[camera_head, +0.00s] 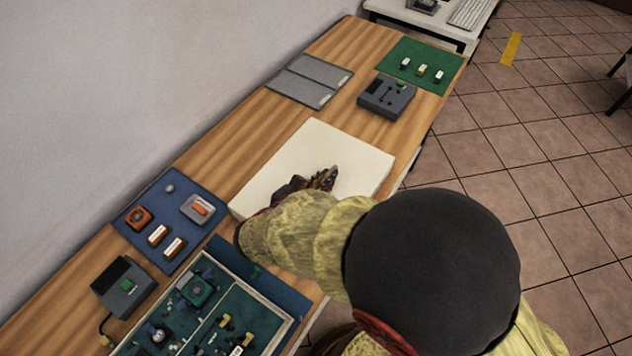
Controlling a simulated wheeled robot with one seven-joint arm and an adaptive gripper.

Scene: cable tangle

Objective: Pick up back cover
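My gripper (325,179) is above or on the cream board (300,150) in the middle of the table, pointing to the upper right. Its dark and red fingers are small here, and I cannot tell whether they are open or hold anything. No part is clearly recognisable as the back cover. Flat grey panels (327,73) lie at the table's far left side, beyond the board. A dark grey box-like unit (386,97) stands to their right, apart from my gripper.
A blue mat (150,205) with several small parts lies left of the board. A framed green tray (262,297) with parts and a grey box (121,287) are at the front. A green mat (424,55) with small pieces lies at the far end.

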